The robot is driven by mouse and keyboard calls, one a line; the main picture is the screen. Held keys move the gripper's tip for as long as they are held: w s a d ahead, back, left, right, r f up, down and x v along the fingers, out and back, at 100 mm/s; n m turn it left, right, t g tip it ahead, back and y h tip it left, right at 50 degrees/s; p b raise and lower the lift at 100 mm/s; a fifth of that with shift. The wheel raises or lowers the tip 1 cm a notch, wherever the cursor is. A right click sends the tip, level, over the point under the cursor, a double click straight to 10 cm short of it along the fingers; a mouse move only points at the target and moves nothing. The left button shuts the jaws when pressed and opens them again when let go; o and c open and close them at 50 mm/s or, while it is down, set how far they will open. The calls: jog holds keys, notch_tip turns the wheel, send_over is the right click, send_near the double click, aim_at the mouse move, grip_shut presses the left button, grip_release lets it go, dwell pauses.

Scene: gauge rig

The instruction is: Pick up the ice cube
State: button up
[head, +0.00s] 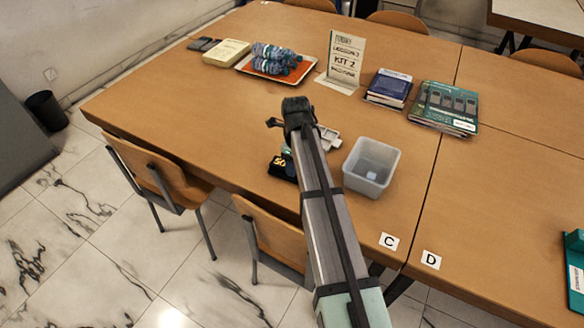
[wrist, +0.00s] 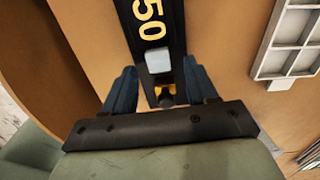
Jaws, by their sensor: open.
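A small pale, whitish block (wrist: 158,60), which looks like the ice cube, sits on a black strip marked "50" (wrist: 150,15) in the wrist view. My gripper (wrist: 160,68) is open, with one blue finger on each side of the strip. The block lies between and slightly beyond the fingertips, with no finger visibly touching it. In the head view the black "50" piece (head: 281,168) shows just left of my arm. My arm hides much of this area, and I cannot make out the block there.
A translucent bin (head: 358,178) stands right of my arm. A grey compartment tray (wrist: 262,72) lies to the right in the wrist view. The left tabletop is clear.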

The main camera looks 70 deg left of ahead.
jog(key=shift+f, duration=0.75)
jog(key=shift+c, duration=0.4)
grip_shut()
jog(key=shift+r, duration=0.1)
